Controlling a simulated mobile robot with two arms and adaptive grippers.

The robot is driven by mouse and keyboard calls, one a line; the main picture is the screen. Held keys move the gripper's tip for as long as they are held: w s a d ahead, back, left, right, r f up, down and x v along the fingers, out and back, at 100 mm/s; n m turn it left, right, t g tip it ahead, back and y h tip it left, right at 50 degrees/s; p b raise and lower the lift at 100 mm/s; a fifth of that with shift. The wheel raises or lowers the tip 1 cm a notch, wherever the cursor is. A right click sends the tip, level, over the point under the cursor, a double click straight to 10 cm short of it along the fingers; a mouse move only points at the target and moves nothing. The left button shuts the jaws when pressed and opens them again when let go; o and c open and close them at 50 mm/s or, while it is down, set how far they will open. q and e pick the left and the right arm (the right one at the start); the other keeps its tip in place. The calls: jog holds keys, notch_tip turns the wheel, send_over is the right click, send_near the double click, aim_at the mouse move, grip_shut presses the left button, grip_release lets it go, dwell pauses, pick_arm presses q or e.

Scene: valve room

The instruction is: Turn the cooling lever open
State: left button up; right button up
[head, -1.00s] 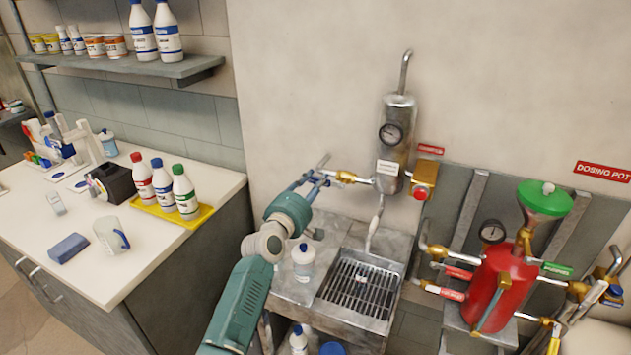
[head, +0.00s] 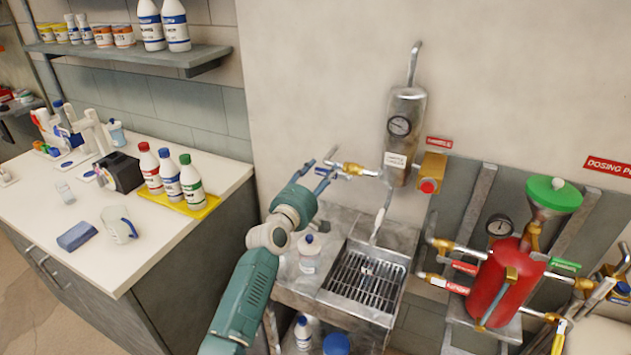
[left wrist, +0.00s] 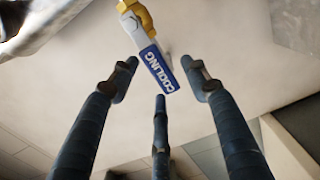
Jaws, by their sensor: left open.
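In the head view, the brass valve (head: 352,168) sits on a pipe left of the steel cylinder with a gauge (head: 403,125). My left gripper (head: 320,176) is at the lever end of this valve. Its three dark fingers are open (left wrist: 160,78), with tips on both sides of the lever and one below its free end. They do not look closed on it; exact contact cannot be told. My right gripper is not in view.
A steel sink with a grate (head: 365,283) lies below, with a white bottle (head: 309,254) beside it. A red dosing pot (head: 497,285) with a green funnel and pipes stands right. A white counter (head: 75,270) with bottles on a yellow tray (head: 205,210) is left.

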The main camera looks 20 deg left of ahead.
pick_arm(q)
jog(key=s, duration=1.1)
jog(key=shift+s+a, duration=0.2)
jog(key=shift+s, duration=0.15)
jog(key=shift+f, duration=0.1)
